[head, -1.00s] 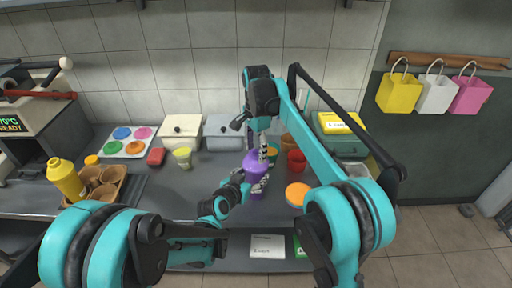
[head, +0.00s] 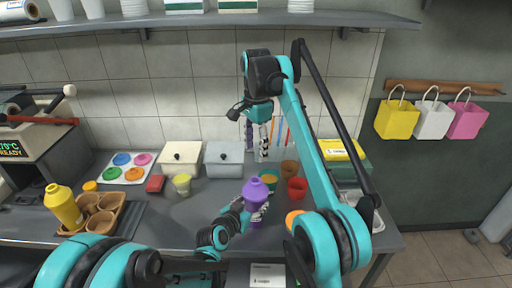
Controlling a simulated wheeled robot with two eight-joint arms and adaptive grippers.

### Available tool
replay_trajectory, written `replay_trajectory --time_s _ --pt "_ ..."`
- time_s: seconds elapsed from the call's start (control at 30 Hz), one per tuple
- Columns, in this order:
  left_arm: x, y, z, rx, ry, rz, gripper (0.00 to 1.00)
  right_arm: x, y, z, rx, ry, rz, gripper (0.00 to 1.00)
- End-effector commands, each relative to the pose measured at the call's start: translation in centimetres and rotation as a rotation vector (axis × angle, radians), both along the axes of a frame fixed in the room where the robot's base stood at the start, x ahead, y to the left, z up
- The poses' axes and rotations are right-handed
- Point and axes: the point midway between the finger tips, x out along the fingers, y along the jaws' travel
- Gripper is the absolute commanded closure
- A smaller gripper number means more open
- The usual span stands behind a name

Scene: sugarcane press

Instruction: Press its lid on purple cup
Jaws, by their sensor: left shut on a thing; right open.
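The purple cup (head: 253,221) stands upright near the front middle of the counter, partly hidden by my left gripper. My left gripper (head: 257,212) is shut around the cup from the left, below the lid. My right gripper (head: 264,147) is open and empty, pointing down above and slightly behind the lid, clear of it.
A red cup (head: 297,188), a brown cup (head: 289,168) and a green-and-orange cup (head: 269,180) stand close behind and right. An orange disc (head: 292,217) lies at right, partly behind my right arm. A yellow-green cup (head: 182,183) stands left, with open counter before it.

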Motion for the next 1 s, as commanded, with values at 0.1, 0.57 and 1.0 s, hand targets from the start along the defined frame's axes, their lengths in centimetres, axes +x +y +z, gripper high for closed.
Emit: replay_trajectory --time_s 0.1,0.57,1.0 --pt "0.0 0.0 0.0 0.0 0.0 0.0 0.88 0.0 0.0 0.0 0.0 0.0 0.0 0.44" --pt "0.0 0.0 0.0 0.0 0.0 0.0 0.12 0.0 0.0 0.0 0.0 0.0 0.0 0.44" --pt "-5.0 2.4 2.3 -0.001 0.0 0.003 0.12 0.0 0.0 0.0 0.0 0.0 0.0 0.44"
